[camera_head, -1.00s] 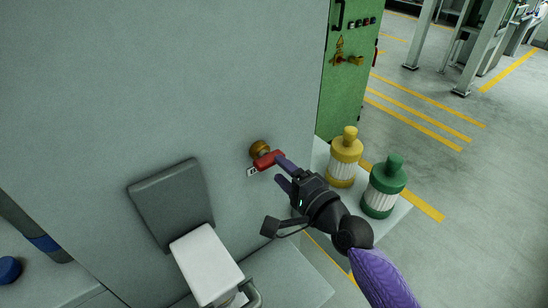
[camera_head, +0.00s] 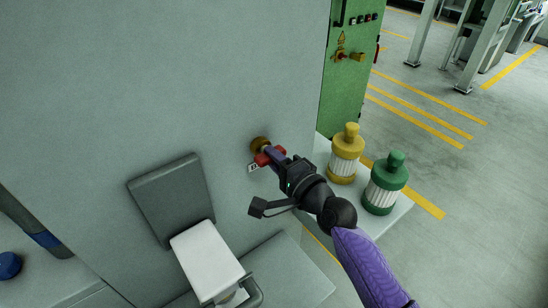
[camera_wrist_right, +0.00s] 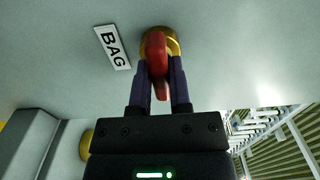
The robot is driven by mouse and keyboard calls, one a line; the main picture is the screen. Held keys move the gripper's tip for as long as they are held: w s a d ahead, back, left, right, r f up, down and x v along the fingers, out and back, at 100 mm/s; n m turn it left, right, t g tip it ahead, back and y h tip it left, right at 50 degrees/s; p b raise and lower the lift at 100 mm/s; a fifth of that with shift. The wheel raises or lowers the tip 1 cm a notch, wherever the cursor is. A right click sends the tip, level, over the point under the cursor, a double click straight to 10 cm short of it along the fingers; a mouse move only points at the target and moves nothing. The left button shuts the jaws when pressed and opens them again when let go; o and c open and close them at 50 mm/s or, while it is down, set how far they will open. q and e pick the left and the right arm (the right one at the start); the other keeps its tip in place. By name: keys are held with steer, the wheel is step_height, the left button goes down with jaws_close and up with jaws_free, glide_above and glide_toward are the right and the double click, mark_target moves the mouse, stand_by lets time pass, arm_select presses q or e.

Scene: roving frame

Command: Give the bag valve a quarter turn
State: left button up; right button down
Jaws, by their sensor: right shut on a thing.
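The bag valve has a red handle (camera_head: 267,158) on a brass body (camera_head: 259,144) that sticks out of the grey wall. In the right wrist view the red handle (camera_wrist_right: 156,55) stands in front of the round brass fitting (camera_wrist_right: 172,41), beside a label reading BAG (camera_wrist_right: 112,47). My right gripper (camera_head: 272,155) has its two purple fingers on either side of the handle and is shut on it; the fingers (camera_wrist_right: 159,85) also show in the wrist view. The fingers hide part of the handle. My left gripper is not in view.
A yellow-capped canister (camera_head: 346,152) and a green-capped canister (camera_head: 385,184) stand on a white ledge right of my arm. A grey panel (camera_head: 172,203) and a white box (camera_head: 207,262) are at lower left. A green cabinet (camera_head: 347,85) stands behind.

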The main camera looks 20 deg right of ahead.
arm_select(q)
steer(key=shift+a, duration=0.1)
arm_select(e)
steer(key=shift+n, duration=1.2)
steer(key=n+p, duration=0.1)
steer(key=n, duration=0.2)
steer(key=shift+n, duration=0.3)
steer(key=n+p, duration=0.1)
steer(key=n, duration=0.2)
steer(key=shift+n, duration=0.3)
steer(key=n+p, duration=0.1)
steer(key=n, duration=0.1)
steer(key=shift+n, duration=0.3)
steer(key=shift+n+p, duration=0.3)
steer(key=shift+n, duration=0.6)
steer(key=n+p, duration=0.1)
steer(key=n, duration=0.1)
steer(key=shift+n, duration=0.3)
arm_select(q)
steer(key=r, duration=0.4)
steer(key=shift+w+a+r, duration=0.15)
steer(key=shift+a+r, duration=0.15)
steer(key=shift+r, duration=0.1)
arm_select(e)
steer(key=shift+n, duration=0.6)
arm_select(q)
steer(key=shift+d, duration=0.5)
